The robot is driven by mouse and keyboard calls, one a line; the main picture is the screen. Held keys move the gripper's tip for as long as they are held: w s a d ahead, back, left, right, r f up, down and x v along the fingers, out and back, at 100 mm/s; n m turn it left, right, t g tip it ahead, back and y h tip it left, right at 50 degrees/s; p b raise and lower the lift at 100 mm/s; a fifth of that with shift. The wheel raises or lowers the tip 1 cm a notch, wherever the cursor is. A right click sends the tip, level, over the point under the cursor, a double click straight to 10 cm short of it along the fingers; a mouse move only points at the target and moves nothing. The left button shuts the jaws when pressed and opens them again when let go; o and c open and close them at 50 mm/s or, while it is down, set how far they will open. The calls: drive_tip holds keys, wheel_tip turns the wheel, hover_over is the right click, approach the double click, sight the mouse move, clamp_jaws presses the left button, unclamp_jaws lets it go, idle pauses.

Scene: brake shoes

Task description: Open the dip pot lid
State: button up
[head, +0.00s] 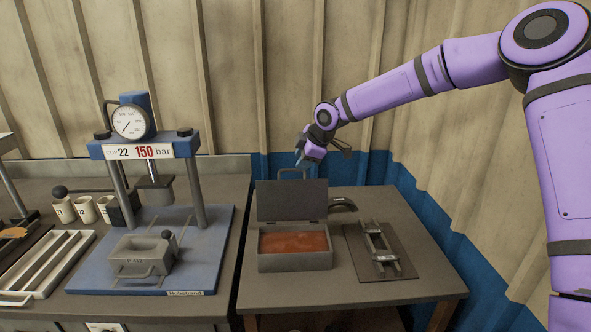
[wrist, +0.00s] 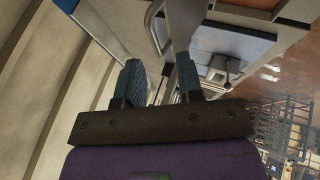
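The dip pot (head: 296,262) is a grey box on the right-hand table, with red-brown liquid showing inside it. Its grey lid (head: 291,200) stands raised, roughly upright, at the back of the box. The lid's handle (head: 281,174) sticks up past the lid's top edge. My gripper (head: 299,160) is just above and behind the handle. In the wrist view its two blue-grey fingers (wrist: 160,68) are apart, and a grey bar (wrist: 153,30) shows beyond their tips. I see nothing held between them.
A press with a gauge (head: 130,122) and blue base stands to the left. A dark plate with a metal fixture (head: 381,250) lies right of the pot, and a dark curved piece (head: 343,204) lies behind it. The corrugated wall is close behind my gripper.

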drive_tip(key=shift+v, duration=2.35)
drive_tip(key=shift+a, duration=0.1)
drive_tip(key=shift+r, duration=0.1)
drive_tip(key=s+d+r+m+h, duration=0.2)
drive_tip(key=s+d+r+m, duration=0.25)
drive_tip(key=s, duration=0.45)
drive_tip(key=s+d+r+m+h, duration=0.2)
drive_tip(key=s+d+r+m, duration=0.15)
drive_tip(key=s+d, duration=0.4)
drive_tip(key=s+d+r+m+h, duration=0.2)
drive_tip(key=s+d+r+m, duration=0.15)
drive_tip(key=s, duration=0.75)
drive_tip(key=s+d+m, duration=0.3)
drive_tip(key=s, duration=0.6)
drive_tip(key=s+d+m+y, duration=0.1)
drive_tip(key=s+d+m, duration=0.2)
drive_tip(key=s, duration=0.6)
drive_tip(key=shift+s+d+r+m+t, duration=0.15)
drive_tip(key=shift+d+r+m+t, duration=0.2)
drive_tip(key=shift+m, duration=0.4)
